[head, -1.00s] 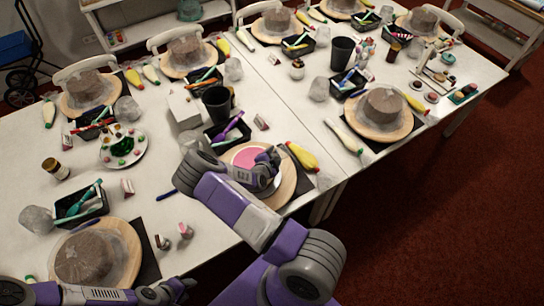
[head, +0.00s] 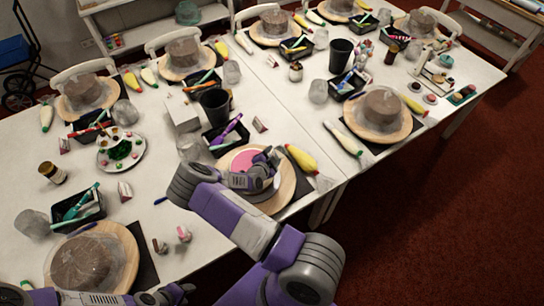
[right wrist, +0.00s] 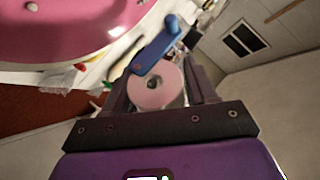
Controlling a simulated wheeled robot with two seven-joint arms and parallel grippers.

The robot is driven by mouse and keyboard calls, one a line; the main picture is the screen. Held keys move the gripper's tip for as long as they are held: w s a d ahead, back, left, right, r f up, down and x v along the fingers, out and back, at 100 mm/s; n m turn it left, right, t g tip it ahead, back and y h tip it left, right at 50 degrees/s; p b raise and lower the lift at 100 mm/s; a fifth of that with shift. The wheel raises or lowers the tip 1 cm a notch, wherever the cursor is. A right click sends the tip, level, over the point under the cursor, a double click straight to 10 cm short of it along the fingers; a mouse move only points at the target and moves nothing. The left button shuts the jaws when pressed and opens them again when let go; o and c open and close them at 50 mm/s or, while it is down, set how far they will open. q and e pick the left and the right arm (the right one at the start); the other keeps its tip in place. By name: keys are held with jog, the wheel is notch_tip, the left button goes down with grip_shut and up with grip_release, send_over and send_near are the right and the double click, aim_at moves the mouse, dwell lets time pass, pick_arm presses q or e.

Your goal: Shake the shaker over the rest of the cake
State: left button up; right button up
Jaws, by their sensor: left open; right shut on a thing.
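The pink-topped cake (head: 243,160) sits on a round wooden turntable (head: 284,190) near the table's front edge. My right gripper (head: 270,168) is above its right side and hides part of it. In the right wrist view the gripper is shut on the shaker (right wrist: 158,92), whose round pink end with a dark centre faces the camera. The pink cake (right wrist: 60,25) fills the upper left there. In the head view the shaker is mostly hidden by the gripper. My left gripper (head: 168,295) is open and empty at the bottom left, in front of a brown wrapped cake (head: 80,265).
A yellow piping bag (head: 301,158) lies right of the turntable. A black tray with purple tools (head: 228,136) and a black cup (head: 215,106) stand behind it. A blue object (right wrist: 157,45) shows beyond the shaker in the wrist view.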

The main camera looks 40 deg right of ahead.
jog(key=shift+s+d+r+p, duration=0.1)
jog(key=shift+d+r+p, duration=0.2)
jog(key=shift+p, duration=0.2)
jog(key=shift+a+f, duration=0.3)
jog(key=shift+f, duration=0.05)
jog(key=shift+h+b, duration=0.3)
jog(key=shift+b, duration=0.45)
jog(key=shift+r, duration=0.15)
